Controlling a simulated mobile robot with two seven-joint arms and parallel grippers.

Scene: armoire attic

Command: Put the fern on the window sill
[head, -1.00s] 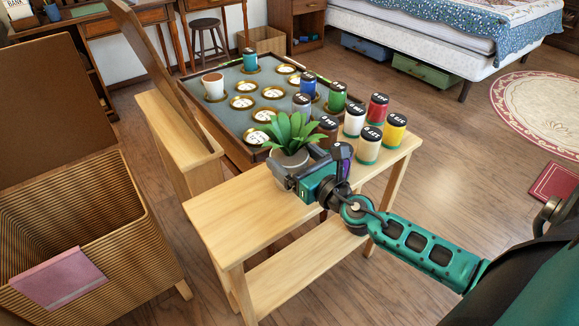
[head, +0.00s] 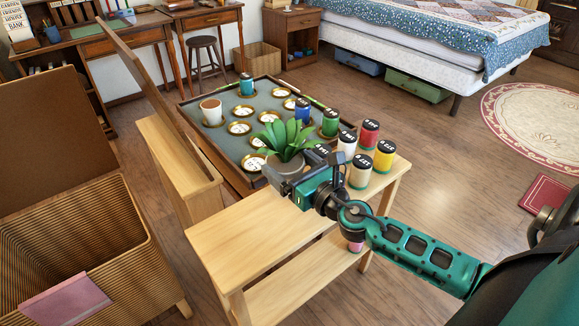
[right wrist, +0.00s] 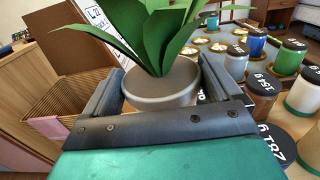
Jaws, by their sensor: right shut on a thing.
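The fern is a green-leaved plant (head: 285,138) in a round grey pot (head: 280,170). My right gripper (head: 284,180) is shut on the pot, with one finger on each side. The right wrist view shows the pot (right wrist: 165,84) upright between the two fingers (right wrist: 155,95), its leaves rising out of the frame. In the head view the fern is over the far left part of a light wooden bench; whether the pot touches anything below is hard to tell. No window sill is in view. My left gripper is not in view.
Several lidded jars (head: 385,155) crowd the bench's (head: 240,240) far right end, close to the fern. Behind is a tray (head: 180,112) with round brass-rimmed discs, a cup and jars. A raised wooden panel (head: 150,85) and ribbed box (head: 90,250) stand left. The near bench top is clear.

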